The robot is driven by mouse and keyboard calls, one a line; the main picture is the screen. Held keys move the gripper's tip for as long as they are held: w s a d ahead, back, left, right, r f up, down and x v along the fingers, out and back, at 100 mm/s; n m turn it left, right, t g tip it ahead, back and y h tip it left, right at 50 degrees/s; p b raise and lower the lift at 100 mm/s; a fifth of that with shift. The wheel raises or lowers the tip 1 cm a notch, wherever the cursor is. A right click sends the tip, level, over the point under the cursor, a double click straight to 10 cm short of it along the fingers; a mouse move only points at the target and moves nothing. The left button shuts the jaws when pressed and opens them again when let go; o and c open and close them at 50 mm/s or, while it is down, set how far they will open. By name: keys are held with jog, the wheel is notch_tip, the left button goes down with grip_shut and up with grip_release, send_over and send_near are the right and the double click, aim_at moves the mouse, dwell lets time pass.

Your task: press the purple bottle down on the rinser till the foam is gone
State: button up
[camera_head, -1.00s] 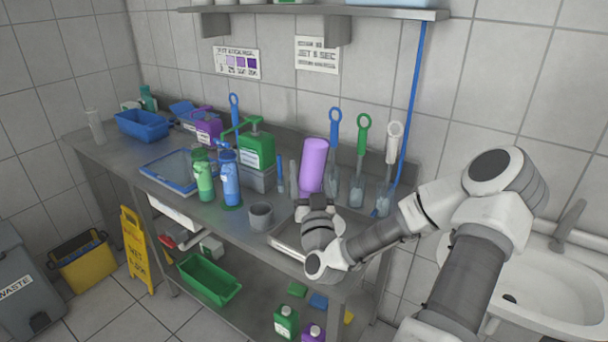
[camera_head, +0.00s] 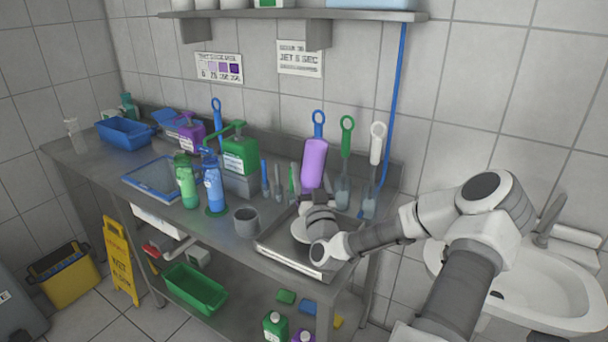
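The purple bottle (camera_head: 314,163) stands upright with its broad plain end up and no cap showing. My gripper (camera_head: 318,196) is at its lower end, and its fingers are mostly hidden behind my wrist. The bottle has moved together with the gripper, so it looks held. Below them is a shallow steel tray (camera_head: 273,246) set at the bench's front right. No foam is visible, and the bottle's lower end is hidden.
A grey cup (camera_head: 246,222) stands left of the tray, with a blue bottle (camera_head: 214,185) and a green bottle (camera_head: 186,180) beyond it. Several long-handled tools, one green-handled (camera_head: 346,137), stand behind the tray. A white washbasin (camera_head: 540,295) is at the right.

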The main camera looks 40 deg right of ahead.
jog(key=shift+w+d+f+b, duration=0.2)
jog(key=shift+d+f+b, duration=0.3)
jog(key=shift+f+b, duration=0.25)
jog(key=shift+w+d+f+b, duration=0.2)
jog(key=shift+d+f+b, duration=0.25)
jog(key=shift+f+b, duration=0.25)
jog(key=shift+w+d+f+b, duration=0.2)
jog(key=shift+d+f+b, duration=0.3)
jog(key=shift+f+b, duration=0.25)
